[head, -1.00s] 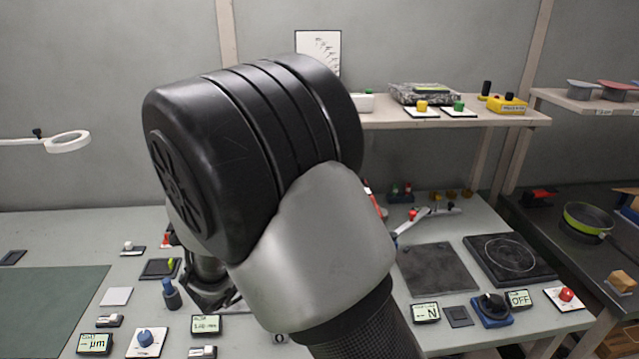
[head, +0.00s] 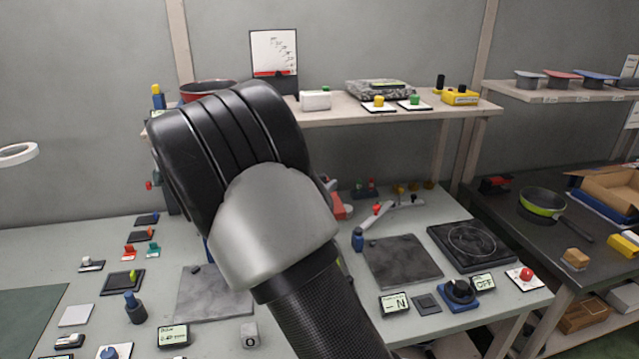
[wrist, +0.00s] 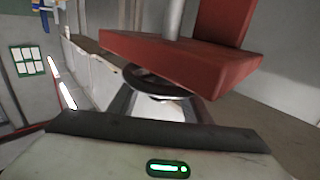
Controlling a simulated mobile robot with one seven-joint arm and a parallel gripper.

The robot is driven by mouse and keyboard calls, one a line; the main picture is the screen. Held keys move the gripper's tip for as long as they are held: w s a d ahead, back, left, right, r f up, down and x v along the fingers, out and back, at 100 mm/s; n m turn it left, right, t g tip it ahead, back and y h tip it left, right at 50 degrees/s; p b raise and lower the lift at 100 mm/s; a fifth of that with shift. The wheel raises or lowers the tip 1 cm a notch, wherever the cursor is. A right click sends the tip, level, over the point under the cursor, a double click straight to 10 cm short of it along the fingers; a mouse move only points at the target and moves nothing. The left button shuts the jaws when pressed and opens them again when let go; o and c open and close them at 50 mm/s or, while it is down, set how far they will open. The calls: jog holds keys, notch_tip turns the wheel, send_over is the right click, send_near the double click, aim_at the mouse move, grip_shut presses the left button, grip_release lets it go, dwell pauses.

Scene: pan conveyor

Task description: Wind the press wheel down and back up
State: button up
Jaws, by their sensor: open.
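The press is mostly hidden behind my arm in the head view; a small red part (head: 338,205) shows just right of the arm. In the wrist view a red block of the press (wrist: 185,62) fills the upper middle, with a grey shaft (wrist: 174,20) rising from it. Below the block is a dark curved rim (wrist: 139,80), which may be the wheel; I cannot tell for sure. My gripper (wrist: 160,95) is open under the red block, close to this rim. Contact cannot be made out. The head view hides my gripper behind the arm.
Right of my arm lie a dark square plate (head: 402,262), a hot plate (head: 475,246) and a blue-based knob (head: 460,293). A shelf (head: 345,118) runs behind the arm. A grey slab (head: 215,293) and small parts lie to the left.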

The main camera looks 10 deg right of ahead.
jog(key=shift+x, duration=0.9)
jog(key=shift+c, duration=0.6)
jog(key=c, duration=1)
jog(key=shift+o, duration=0.2)
jog(key=shift+a+f+n+t+y+b, duration=0.1)
jog(key=shift+n+t+y+b, duration=0.2)
jog(key=shift+y+b, duration=0.1)
